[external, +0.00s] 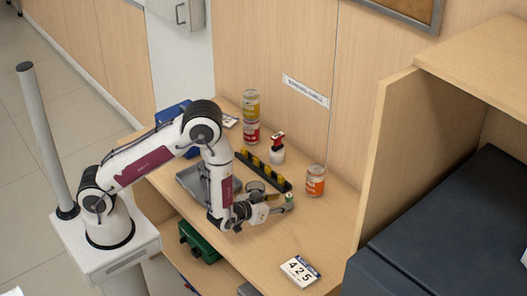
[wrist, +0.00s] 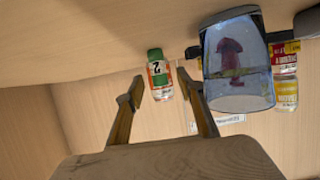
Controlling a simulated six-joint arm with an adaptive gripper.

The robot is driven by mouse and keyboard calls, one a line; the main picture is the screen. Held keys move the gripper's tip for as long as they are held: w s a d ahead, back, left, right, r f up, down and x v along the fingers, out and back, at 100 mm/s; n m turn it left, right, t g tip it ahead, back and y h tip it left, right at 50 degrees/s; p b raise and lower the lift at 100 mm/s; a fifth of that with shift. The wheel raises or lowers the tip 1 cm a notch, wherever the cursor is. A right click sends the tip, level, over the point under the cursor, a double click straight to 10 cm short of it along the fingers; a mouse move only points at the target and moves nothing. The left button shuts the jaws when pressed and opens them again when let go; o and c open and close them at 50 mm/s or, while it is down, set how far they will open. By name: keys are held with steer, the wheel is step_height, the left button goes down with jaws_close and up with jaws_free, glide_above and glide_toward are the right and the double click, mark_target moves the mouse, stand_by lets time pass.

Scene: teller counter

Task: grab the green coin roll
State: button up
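The green coin roll (external: 289,197) is a small upright cylinder on the counter, right at the fingertips of my gripper (external: 279,210). In the wrist view, which looks upside down, a green piece (wrist: 155,54) shows just beyond the fingertips, with an orange and white can in line behind it. My gripper (wrist: 160,92) is open there, with a finger to each side and nothing held between them. Whether the fingers reach around the roll is hard to tell.
A clear bluish cup (wrist: 238,65) stands close beside my gripper. An orange can (external: 315,181) stands behind the roll. A black rack with yellow pieces (external: 262,168), a red-topped stamp (external: 277,150) and stacked cans (external: 251,118) are farther back. A number block (external: 300,271) lies in front.

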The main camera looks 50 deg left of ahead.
mark_target(289, 199)
steer(key=shift+r+x, duration=0.1)
steer(key=shift+x, duration=1)
steer(key=shift+r+x, duration=0.15)
steer(key=shift+x, duration=0.9)
steer(key=shift+w+d, duration=0.1)
jaws_close()
